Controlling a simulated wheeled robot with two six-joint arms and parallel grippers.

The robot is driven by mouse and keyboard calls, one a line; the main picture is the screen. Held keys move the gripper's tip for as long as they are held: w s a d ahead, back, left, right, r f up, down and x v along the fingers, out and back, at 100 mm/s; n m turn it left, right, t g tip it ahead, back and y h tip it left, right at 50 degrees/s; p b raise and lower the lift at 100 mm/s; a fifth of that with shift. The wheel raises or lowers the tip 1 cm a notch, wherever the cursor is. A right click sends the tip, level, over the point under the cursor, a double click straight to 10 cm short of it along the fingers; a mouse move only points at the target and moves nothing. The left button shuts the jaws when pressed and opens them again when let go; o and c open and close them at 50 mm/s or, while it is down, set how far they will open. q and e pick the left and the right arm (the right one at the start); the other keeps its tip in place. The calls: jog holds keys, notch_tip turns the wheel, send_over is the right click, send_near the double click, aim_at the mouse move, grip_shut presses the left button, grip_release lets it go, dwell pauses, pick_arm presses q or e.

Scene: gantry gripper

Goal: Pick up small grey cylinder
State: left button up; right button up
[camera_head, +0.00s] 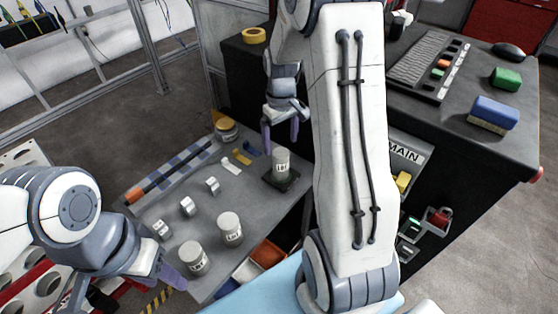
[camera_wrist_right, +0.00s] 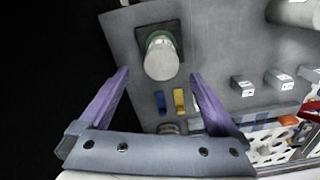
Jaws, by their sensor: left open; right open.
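A small grey cylinder (camera_head: 281,164) with a printed label stands upright on a square black pad (camera_head: 289,184) at the right part of the grey table. In the right wrist view the cylinder (camera_wrist_right: 161,59) shows from above, beyond the fingertips. My right gripper (camera_head: 281,141) is open and empty, above and slightly behind the cylinder in the head view. In its wrist view the purple fingers (camera_wrist_right: 158,75) are spread wide, with nothing between them. My left gripper (camera_head: 127,288) is open and empty at the table's near left edge.
Two larger grey jars (camera_head: 230,229) and several small white blocks (camera_head: 187,206) stand on the grey table (camera_head: 255,217). Yellow and blue pieces (camera_wrist_right: 179,100) lie near the pad. A dark bench (camera_head: 440,115) stands to the right.

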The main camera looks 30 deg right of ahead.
aim_at(281, 151)
notch_tip(281, 151, down, 5)
jog(key=shift+d+r, duration=0.1)
jog(key=shift+s+a+f+p, duration=0.15)
jog(key=shift+f+p, duration=0.2)
jog(key=shift+f, duration=1.05)
jog(key=shift+s+a+f+p, duration=0.1)
jog(key=shift+f+p, duration=0.25)
jog(key=shift+f, duration=1)
jog(key=shift+c, duration=0.4)
jog(key=shift+d, duration=0.1)
grip_shut()
